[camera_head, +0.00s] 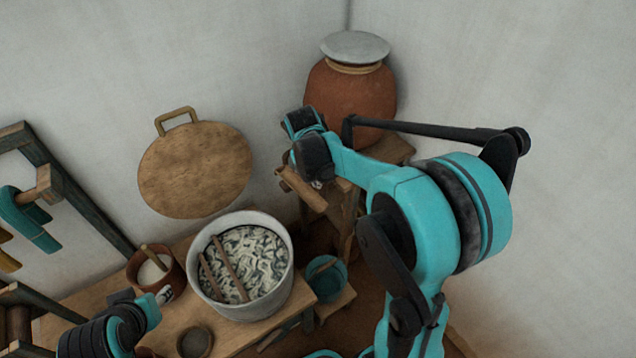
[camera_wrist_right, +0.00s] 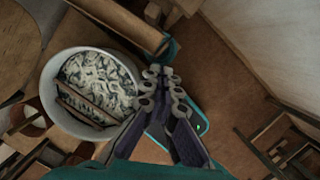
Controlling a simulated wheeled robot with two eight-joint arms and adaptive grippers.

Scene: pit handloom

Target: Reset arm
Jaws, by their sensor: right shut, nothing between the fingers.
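My right arm reaches in from the lower right, and its wrist is bent down in front of the clay jar. My right gripper (camera_head: 316,184) is mostly hidden there behind the wrist and a wooden piece. In the right wrist view, the right gripper (camera_wrist_right: 160,72) has its fingertips together with nothing between them. My left gripper (camera_head: 164,295) is at the lower left, beside the small brown pot; its fingers are too small to read.
A grey pot (camera_head: 240,312) of dyed yarn with two sticks stands on the wooden table (camera_head: 245,335). A small brown pot (camera_head: 172,275) is left of it. A teal bucket (camera_head: 328,282) is to its right. A clay jar (camera_head: 345,92) stands in the corner.

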